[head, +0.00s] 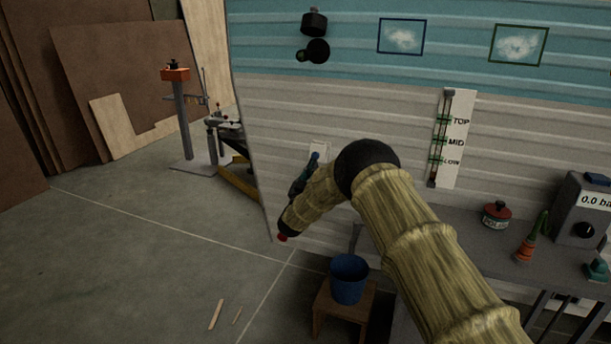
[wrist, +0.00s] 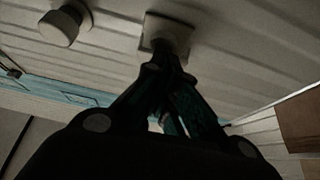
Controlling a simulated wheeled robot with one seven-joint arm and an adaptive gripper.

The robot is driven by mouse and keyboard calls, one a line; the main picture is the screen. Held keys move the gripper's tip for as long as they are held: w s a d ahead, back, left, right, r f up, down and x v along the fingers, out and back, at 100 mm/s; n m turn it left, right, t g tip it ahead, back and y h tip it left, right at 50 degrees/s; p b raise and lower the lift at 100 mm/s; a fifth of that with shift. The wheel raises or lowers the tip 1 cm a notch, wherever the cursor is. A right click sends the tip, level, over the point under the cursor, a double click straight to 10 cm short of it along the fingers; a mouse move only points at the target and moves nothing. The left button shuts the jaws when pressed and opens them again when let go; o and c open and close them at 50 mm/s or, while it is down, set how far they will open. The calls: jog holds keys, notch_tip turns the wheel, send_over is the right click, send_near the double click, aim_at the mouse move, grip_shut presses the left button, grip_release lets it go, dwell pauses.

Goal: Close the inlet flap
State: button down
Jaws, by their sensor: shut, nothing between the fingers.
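A pale square plate (head: 319,147) on the ribbed camper wall shows in the head view, mostly behind my gripper (head: 314,160). In the wrist view, a pale rounded piece (wrist: 173,32) stands on this plate, which looks like the inlet with its flap. My gripper (wrist: 167,64) is shut and empty, its fingertips right at the near edge of this piece. I cannot tell whether they touch it. The fingers hide part of the inlet, and I cannot tell how far the flap is open.
Another round fitting (wrist: 62,24) sits on the wall in the wrist view. Below my arm are a blue bucket (head: 349,278) on a wooden stool (head: 342,307) and a grey bench (head: 470,240). A level gauge (head: 448,140) hangs at right. Floor at left is mostly clear.

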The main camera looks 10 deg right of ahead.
jog(key=shift+w+d+f+t+h+b, duration=0.1)
jog(key=shift+w+d+t+h+b, duration=0.15)
jog(key=shift+t+b, duration=0.2)
jog(key=shift+a, duration=0.15)
dwell(0.7)
jog(key=shift+r, duration=0.2)
dwell(0.3)
